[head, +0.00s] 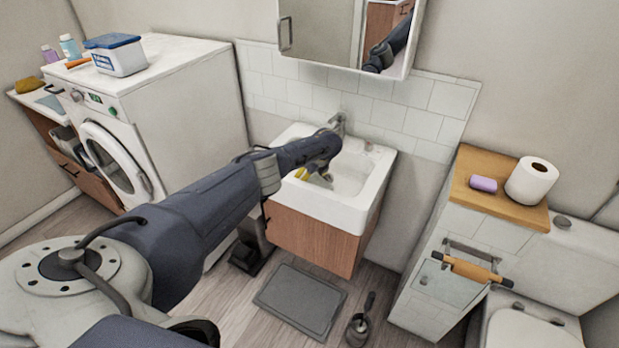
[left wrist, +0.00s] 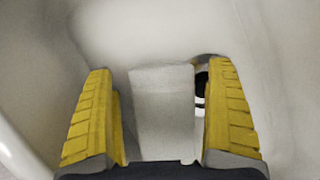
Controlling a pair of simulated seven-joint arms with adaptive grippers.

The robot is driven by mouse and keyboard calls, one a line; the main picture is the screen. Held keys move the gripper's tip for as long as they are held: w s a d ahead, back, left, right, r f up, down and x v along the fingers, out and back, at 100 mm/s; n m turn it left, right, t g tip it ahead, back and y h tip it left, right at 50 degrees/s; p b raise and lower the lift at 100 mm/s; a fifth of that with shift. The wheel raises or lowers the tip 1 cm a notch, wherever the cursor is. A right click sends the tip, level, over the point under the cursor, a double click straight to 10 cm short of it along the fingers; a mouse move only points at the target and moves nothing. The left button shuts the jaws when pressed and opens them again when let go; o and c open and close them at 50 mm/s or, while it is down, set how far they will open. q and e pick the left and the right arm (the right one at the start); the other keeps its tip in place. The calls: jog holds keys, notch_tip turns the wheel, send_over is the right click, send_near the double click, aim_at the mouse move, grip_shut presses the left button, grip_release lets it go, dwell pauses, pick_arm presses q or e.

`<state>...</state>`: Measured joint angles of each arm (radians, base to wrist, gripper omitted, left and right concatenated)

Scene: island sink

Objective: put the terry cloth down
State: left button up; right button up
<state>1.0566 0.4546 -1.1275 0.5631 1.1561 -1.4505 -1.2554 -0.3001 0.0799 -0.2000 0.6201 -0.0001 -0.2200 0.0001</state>
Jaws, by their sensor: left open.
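My left gripper (head: 314,177) reaches down into the white sink basin (head: 352,175). In the left wrist view its two yellow-padded fingers (left wrist: 161,118) are wide apart. Between them is a pale grey, flat, roughly rectangular piece (left wrist: 162,105), which looks like the terry cloth. Clear gaps show between it and the fingers, at least at its upper part. A dark round drain with a white ring (left wrist: 200,92) shows beside its right edge, partly hidden by the right finger. In the head view I cannot make out the cloth behind the arm and gripper. My right gripper is not in view.
The faucet (head: 338,124) stands at the basin's back edge, close to my left arm. A mirror cabinet (head: 345,32) hangs above. A washing machine (head: 165,100) is left. A wooden-topped cabinet (head: 500,207) with a toilet roll (head: 531,181) and purple soap (head: 483,184) is right.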

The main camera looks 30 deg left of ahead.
aim_at(317, 182)
pick_arm(q)
jog(key=v, duration=1.2)
jog(key=shift+r, duration=0.2)
dwell(0.4)
